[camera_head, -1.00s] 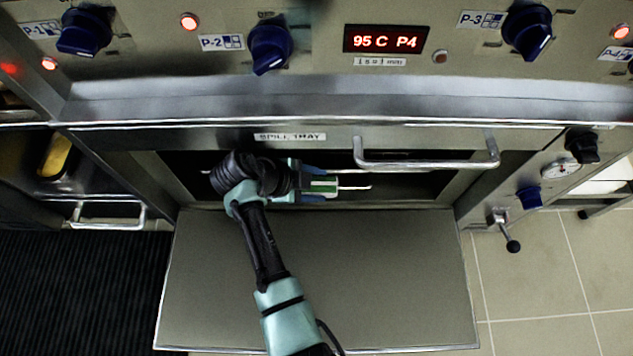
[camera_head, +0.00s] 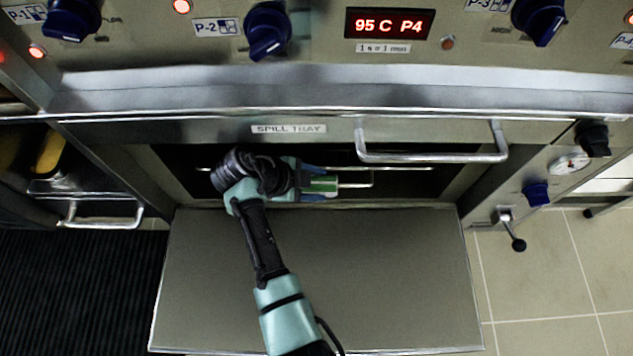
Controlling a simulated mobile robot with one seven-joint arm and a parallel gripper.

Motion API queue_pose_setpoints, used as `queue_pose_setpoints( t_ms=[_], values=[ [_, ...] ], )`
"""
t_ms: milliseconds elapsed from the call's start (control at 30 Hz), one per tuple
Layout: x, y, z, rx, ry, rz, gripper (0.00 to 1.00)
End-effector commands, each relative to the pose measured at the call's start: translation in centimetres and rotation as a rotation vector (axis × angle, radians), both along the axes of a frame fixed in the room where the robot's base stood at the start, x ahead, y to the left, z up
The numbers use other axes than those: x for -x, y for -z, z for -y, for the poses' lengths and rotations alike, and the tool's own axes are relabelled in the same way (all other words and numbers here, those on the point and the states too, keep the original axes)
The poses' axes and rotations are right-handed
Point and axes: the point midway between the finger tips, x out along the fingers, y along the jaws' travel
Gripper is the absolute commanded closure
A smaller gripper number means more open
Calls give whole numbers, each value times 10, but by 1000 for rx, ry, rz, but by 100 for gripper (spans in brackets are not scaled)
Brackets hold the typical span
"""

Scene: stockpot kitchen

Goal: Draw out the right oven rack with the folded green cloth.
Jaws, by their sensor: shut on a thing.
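The oven stands open below the control panel, and its interior is dark. A metal rack (camera_head: 400,167) shows inside the opening as thin bright bars. My gripper (camera_head: 322,186) is at the front of the opening, right of its middle joint. The folded green cloth (camera_head: 323,182) is between its fingers, and they are shut on it. A thin rack bar (camera_head: 358,185) comes out to the right of the cloth. My wrist hides the left part of the rack. I cannot tell whether the cloth is wrapped around the bar or only against it.
The lowered oven door (camera_head: 400,270) lies flat below the opening. The spill tray handle (camera_head: 432,158) juts out above. Blue knobs (camera_head: 267,32) line the panel. A lever (camera_head: 512,230) sticks out at right. Tiled floor is clear at lower right.

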Motion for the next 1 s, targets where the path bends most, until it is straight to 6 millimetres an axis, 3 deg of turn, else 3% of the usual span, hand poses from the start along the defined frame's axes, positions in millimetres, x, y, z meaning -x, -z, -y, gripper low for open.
queue_pose_setpoints(
  t_ms=[333,700,1000],
  values=[
    [1,-1,0,0,0,1,100],
    [26,-3,0,0,0,-2,100],
    [31,-1,0,-1,1,0,100]
  ],
)
